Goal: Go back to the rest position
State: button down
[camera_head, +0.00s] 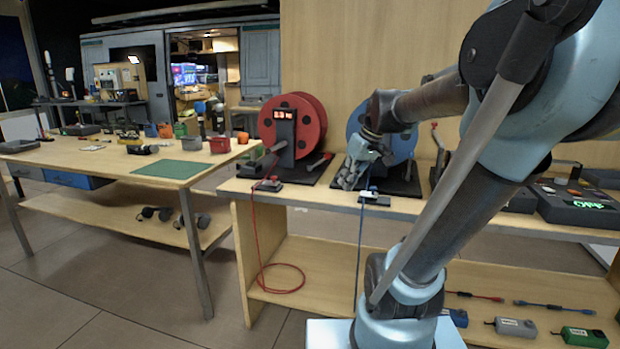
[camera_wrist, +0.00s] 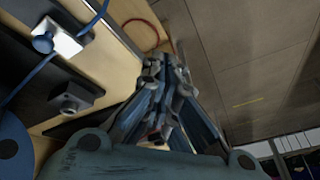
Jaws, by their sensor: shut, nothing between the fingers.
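My gripper (camera_head: 352,178) is in front of the blue reel (camera_head: 398,128) on the wooden bench, near the bench's front edge. In the wrist view my gripper (camera_wrist: 165,68) has its fingers together and empty. The blue cable (camera_head: 361,235) hangs from a small white-topped block (camera_head: 374,198) on the bench edge, just below my gripper. The block also shows in the wrist view (camera_wrist: 62,42), at the upper left, apart from the fingers. My arm crosses the right side of the head view and hides part of the bench.
A red reel (camera_head: 306,118) stands left of the blue one, with a red cable (camera_head: 256,235) hanging to the lower shelf. A dark device with a green display (camera_head: 585,205) sits at the right. A table (camera_head: 100,160) with tools and bins stands left. Floor between them is clear.

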jog(key=s+d+f+m+h, duration=0.2)
jog(key=s+d+f+m, duration=0.1)
jog(key=s+f, duration=0.4)
jog(key=s+d+f+m+h, duration=0.1)
jog(key=s+d+f+m, duration=0.2)
jog(key=s+f, duration=0.5)
jog(key=shift+s+d+f+h, duration=0.15)
jog(key=shift+d+f+h, duration=0.2)
jog(key=shift+d, duration=0.5)
jog(key=shift+r, duration=0.1)
jog(key=shift+w+f, duration=0.2)
jog(key=shift+w, duration=0.25)
